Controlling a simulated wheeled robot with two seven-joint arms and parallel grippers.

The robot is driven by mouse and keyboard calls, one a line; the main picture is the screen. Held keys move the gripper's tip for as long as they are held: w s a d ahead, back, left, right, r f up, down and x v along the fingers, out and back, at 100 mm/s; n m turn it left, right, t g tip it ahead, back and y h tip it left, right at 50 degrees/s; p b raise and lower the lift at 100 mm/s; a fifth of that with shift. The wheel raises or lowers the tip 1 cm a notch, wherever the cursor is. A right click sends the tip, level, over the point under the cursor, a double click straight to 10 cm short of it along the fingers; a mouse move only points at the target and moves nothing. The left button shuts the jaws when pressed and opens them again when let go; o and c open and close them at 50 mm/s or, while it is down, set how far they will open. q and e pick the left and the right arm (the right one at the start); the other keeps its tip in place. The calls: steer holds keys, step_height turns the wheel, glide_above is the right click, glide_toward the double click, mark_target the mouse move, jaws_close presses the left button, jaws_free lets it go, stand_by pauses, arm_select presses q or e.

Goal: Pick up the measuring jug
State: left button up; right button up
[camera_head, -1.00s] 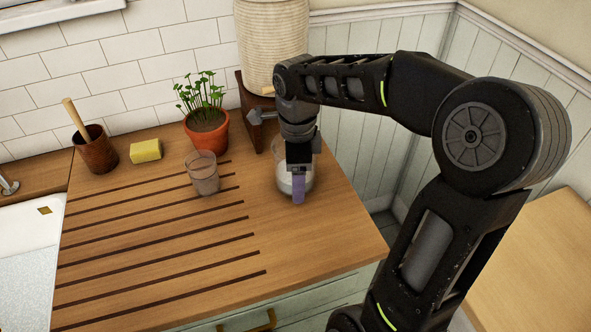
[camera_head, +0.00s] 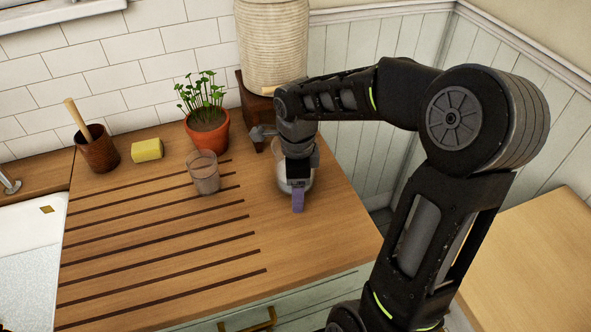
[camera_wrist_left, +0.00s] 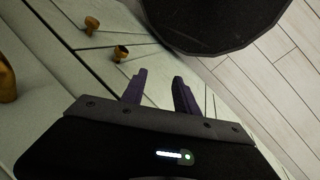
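The clear measuring jug (camera_head: 282,181) stands on the wooden counter, right of the grooves, in the head view. Whitish colour shows low in it, and my right gripper hides much of it. My right gripper (camera_head: 298,204) points down over the near side of the jug. One purple finger shows in front of the jug; the other finger is hidden, so its grip and contact cannot be told. My left gripper (camera_wrist_left: 159,76) shows in the left wrist view with two purple fingers apart and nothing between them, away from the jug.
A glass tumbler (camera_head: 204,174) stands left of the jug. Behind are a potted plant (camera_head: 208,133), a yellow sponge (camera_head: 147,150), a brown pot (camera_head: 97,150) and a ribbed container (camera_head: 272,45) on a wooden stand. The front grooved counter (camera_head: 150,270) is clear.

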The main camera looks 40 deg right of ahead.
jaws_close()
stand_by(0.5)
